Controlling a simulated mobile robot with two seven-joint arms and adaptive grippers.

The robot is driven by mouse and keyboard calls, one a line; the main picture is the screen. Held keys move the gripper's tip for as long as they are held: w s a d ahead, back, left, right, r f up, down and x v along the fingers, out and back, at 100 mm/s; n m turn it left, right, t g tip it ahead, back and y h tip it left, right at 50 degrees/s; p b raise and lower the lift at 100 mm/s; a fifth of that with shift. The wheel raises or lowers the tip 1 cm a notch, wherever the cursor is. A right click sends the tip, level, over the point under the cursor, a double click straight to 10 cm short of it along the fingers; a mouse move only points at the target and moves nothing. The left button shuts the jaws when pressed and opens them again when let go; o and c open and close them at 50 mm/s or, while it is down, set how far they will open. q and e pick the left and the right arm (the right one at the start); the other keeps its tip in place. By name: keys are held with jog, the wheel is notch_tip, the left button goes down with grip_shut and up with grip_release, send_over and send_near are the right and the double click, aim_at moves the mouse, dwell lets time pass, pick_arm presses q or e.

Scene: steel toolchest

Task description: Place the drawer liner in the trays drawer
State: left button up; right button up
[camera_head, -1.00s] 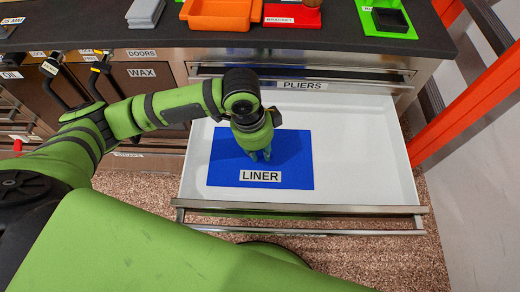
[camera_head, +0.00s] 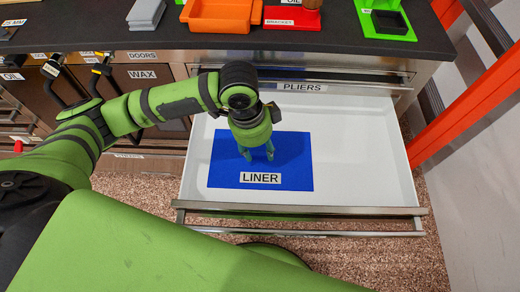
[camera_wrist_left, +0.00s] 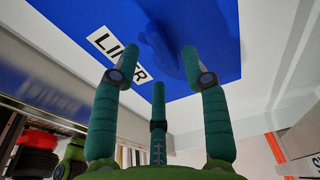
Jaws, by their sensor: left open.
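The drawer liner (camera_head: 295,160) is a flat blue sheet with a white LINER label. It lies on the white floor of the open drawer (camera_head: 370,150), in the left and middle part, with bare floor to its right. The liner also shows in the left wrist view (camera_wrist_left: 215,25). My left gripper (camera_head: 258,155) points down over the liner, its fingers spread and empty. In the left wrist view the fingertips (camera_wrist_left: 160,62) are apart, with a shadow on the liner beyond them. The open drawer's own label is not visible. My right gripper is not in view.
A shut drawer front labelled PLIERS (camera_head: 302,87) sits above the open drawer. The dark countertop (camera_head: 200,38) holds an orange tray (camera_head: 222,14) and a green holder (camera_head: 390,25). An orange-red post (camera_head: 460,115) stands at the right. The drawer's right side is clear.

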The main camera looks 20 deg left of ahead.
aim_at(254, 155)
pick_arm(q)
notch_tip(254, 155, up, 10)
jog(key=a+p, duration=0.1)
jog(key=shift+s+a+f, duration=0.2)
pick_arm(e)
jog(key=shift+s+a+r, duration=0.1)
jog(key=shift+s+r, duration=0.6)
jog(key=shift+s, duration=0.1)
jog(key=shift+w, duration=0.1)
